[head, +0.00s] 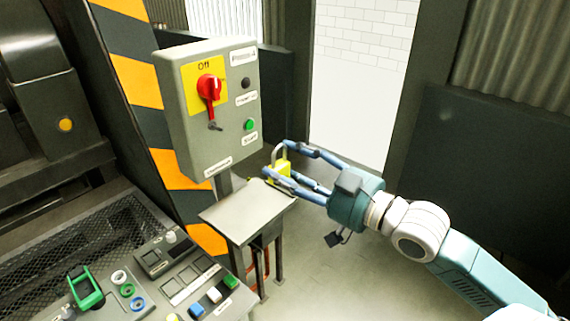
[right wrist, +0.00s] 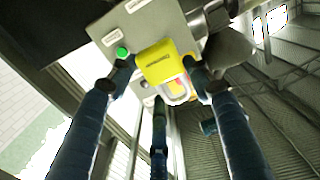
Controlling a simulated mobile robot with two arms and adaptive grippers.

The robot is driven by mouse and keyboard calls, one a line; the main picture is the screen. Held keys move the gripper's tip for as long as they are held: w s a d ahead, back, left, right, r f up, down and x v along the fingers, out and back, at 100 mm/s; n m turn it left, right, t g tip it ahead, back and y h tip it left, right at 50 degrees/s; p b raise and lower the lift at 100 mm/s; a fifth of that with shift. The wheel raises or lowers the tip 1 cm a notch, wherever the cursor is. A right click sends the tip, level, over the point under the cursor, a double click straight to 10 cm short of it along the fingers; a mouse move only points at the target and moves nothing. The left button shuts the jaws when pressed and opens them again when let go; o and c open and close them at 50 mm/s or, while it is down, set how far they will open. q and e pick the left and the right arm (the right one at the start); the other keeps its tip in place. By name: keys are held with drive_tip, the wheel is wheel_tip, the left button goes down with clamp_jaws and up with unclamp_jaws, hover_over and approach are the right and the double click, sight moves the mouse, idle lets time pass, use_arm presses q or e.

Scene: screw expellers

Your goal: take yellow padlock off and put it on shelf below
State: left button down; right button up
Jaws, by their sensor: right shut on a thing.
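The yellow padlock (head: 281,169) with its pale shackle is held in my right gripper (head: 277,162), just right of the control box and a little above the small shelf. It also shows in the right wrist view (right wrist: 166,60), between the blue fingers (right wrist: 160,72), with its shackle (right wrist: 177,92) pointing down in that picture. The grey control box (head: 206,107) carries a red rotary switch (head: 209,88) on a yellow plate marked Off. The padlock is apart from the switch. The grey shelf (head: 243,212) below the box is bare. My left gripper is not in view.
A console with several buttons and rings (head: 175,275) and a green clamp-like item (head: 85,288) stands at lower left. A black and orange striped post (head: 140,85) is behind the box. Open floor (head: 370,245) lies to the right.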

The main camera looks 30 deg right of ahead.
sight(287, 165)
drive_tip(key=shift+v, duration=1.85)
drive_tip(key=shift+p+v, duration=0.7)
drive_tip(key=shift+v, duration=0.6)
drive_tip(key=s+a+f+m+h, duration=0.2)
drive_tip(key=s+f+h, duration=0.15)
drive_tip(key=f, duration=0.65)
drive_tip(key=s+a+f+m+t+h, duration=0.1)
drive_tip(key=s+a+f+m+h, duration=0.1)
drive_tip(key=a, duration=0.6)
drive_tip(key=shift+s+a+f+h, duration=0.35)
drive_tip(key=shift+s+f, duration=0.5)
drive_tip(key=shift+s, duration=0.3)
